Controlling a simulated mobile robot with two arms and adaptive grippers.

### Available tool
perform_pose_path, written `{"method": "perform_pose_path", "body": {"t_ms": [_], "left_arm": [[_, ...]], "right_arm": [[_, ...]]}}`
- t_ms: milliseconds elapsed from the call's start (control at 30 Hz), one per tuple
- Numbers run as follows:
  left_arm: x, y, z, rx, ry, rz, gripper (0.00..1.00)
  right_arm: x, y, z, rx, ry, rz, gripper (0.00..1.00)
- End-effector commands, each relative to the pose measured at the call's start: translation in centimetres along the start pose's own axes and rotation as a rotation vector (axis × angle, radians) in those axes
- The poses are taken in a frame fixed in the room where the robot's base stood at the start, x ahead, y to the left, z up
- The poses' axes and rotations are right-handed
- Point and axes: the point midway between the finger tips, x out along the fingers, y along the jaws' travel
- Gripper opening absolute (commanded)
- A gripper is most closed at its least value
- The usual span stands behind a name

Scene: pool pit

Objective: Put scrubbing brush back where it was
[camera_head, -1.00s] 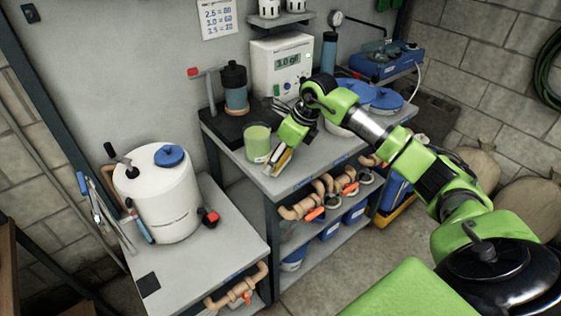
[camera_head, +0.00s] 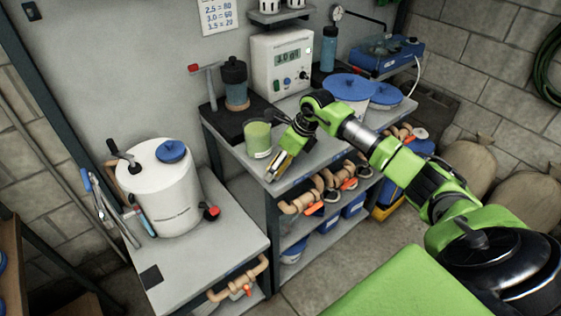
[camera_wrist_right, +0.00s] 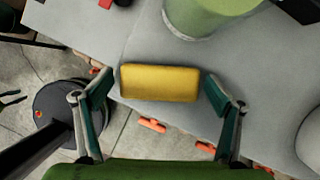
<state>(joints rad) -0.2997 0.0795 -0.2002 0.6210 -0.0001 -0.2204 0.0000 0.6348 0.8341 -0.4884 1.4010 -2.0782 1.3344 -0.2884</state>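A yellow block, which I take for the scrubbing brush (camera_wrist_right: 160,83), lies crosswise between the two fingers of my right gripper (camera_wrist_right: 162,88) in the right wrist view. No bristles show. In the head view my right gripper (camera_head: 279,170) is at the front edge of the grey bench (camera_head: 325,150), just in front of the green cup (camera_head: 258,140). The brush's height above the bench is hard to judge. My left gripper is not in view.
A white control box (camera_head: 283,62) and a dark bottle (camera_head: 236,82) stand behind the cup. Blue-lidded tubs (camera_head: 350,90) stand to the right. A white tank (camera_head: 160,195) stands on the lower bench (camera_head: 205,255). Pipes with orange handles (camera_head: 313,212) run below the front edge.

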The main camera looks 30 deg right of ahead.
Motion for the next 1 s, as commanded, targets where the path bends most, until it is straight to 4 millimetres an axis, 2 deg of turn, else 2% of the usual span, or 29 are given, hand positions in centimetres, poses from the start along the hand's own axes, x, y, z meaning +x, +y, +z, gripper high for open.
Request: {"method": "perform_pose_path", "body": {"t_ms": [367, 467, 800, 1000], "left_arm": [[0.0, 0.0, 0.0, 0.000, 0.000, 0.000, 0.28], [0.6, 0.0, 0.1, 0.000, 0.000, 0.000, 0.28], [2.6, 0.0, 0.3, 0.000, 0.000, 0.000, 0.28], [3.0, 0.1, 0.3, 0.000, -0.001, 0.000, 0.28]], "right_arm": [[-0.6, -0.1, 0.1, 0.000, -0.002, -0.002, 0.86], [-2.0, -0.2, 0.0, -0.001, -0.002, -0.004, 0.86], [-9.2, -0.1, 0.1, -0.001, -0.003, -0.005, 0.86], [-11.7, 0.0, 0.1, -0.001, -0.001, -0.001, 0.86]]}}
